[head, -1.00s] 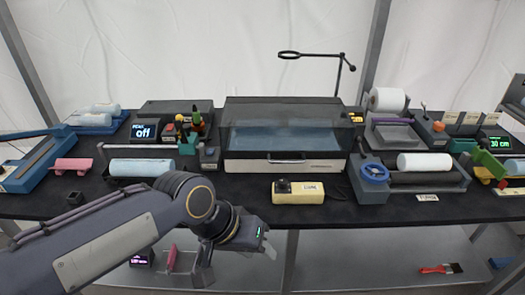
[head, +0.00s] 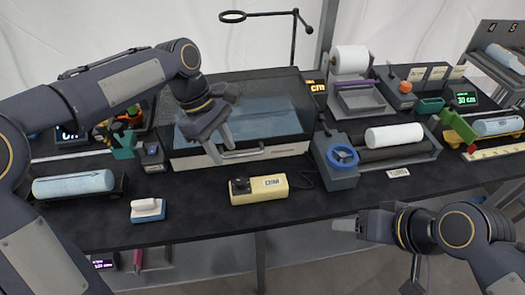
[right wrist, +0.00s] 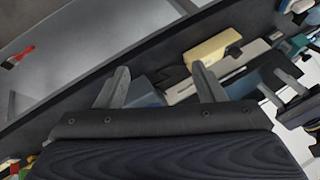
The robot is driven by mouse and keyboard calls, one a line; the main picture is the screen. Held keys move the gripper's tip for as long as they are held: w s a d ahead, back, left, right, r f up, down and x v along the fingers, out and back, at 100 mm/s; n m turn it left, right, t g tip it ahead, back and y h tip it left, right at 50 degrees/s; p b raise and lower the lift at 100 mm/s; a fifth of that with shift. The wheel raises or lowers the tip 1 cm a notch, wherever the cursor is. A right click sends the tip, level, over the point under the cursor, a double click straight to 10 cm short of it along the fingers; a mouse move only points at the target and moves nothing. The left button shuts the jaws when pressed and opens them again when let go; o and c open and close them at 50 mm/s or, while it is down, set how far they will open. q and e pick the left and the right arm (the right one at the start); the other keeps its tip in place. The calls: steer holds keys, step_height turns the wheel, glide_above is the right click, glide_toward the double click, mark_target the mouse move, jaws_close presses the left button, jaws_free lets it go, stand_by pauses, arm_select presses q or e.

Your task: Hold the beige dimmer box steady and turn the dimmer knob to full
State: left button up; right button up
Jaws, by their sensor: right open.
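The beige dimmer box (head: 259,190) lies on the black table near its front edge, with a label on top. Its black dimmer knob (head: 240,186) is at the left end; I cannot read its setting. The box also shows in the right wrist view (right wrist: 212,47), beyond my right gripper. My left gripper (head: 221,146) hangs behind and left of the box, in front of the clear-lidded case, with its fingers apart and empty. My right gripper (right wrist: 163,84) is open and empty, in front of the table edge, right of the box in the head view. Neither gripper touches the box.
The clear-lidded case (head: 265,150) stands behind the box. A roller unit with a blue handwheel (head: 342,156) stands to the right.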

steer(key=shift+o, duration=0.7)
steer(key=w+a+r+m+g, duration=0.1)
steer(key=w+a+m+g, duration=0.1)
steer(key=w+m, duration=0.4)
steer(key=w+g, duration=0.1)
steer(key=w, duration=0.2)
steer(key=shift+r+m+h, duration=0.2)
steer(key=shift+m+h, duration=0.1)
steer(key=m+g+h, duration=0.3)
steer(key=m, duration=0.5)
glide_above(284, 181)
step_height(284, 181, down, 4)
steer(key=shift+f, duration=0.65)
step_height(284, 181, down, 7)
steer(key=shift+r, duration=0.2)
steer(key=shift+c, duration=0.2)
